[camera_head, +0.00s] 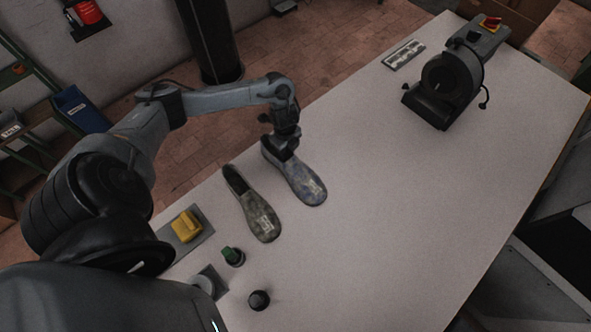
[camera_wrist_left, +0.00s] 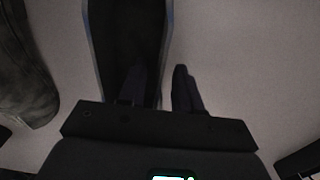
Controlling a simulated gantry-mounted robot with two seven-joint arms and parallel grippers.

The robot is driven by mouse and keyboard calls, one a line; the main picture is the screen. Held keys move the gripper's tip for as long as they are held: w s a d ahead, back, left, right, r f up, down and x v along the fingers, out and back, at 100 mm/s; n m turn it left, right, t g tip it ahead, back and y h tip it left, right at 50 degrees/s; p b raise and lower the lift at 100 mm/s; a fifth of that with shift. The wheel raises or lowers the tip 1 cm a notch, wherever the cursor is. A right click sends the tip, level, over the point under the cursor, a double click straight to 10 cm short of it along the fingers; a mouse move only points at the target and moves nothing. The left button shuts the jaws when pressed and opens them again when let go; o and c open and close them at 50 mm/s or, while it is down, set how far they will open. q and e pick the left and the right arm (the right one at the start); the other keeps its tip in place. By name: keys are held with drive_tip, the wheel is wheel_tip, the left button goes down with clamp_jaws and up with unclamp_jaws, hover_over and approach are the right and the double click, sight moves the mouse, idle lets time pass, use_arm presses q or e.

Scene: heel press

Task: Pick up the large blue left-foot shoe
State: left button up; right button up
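The large blue shoe (camera_head: 299,178) lies flat on the table, toe toward the viewer. My left gripper (camera_head: 285,149) is at its heel opening and hides part of the heel. In the left wrist view the blue shoe (camera_wrist_left: 88,45) shows its dark opening and thin blue rim. One finger of my left gripper (camera_wrist_left: 161,85) is over or inside the opening, the other outside the right-hand wall. A gap shows beside the outer finger, so the fingers look open around that wall. My right gripper is not in view.
A grey-green shoe (camera_head: 255,208) lies close to the left of the blue one. A yellow block on a plate (camera_head: 187,226), a green knob (camera_head: 233,256) and a black knob (camera_head: 259,300) stand nearer. A black machine (camera_head: 445,85) stands far right. The table's middle is clear.

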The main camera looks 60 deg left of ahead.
use_arm(q)
clamp_jaws()
idle(1.3)
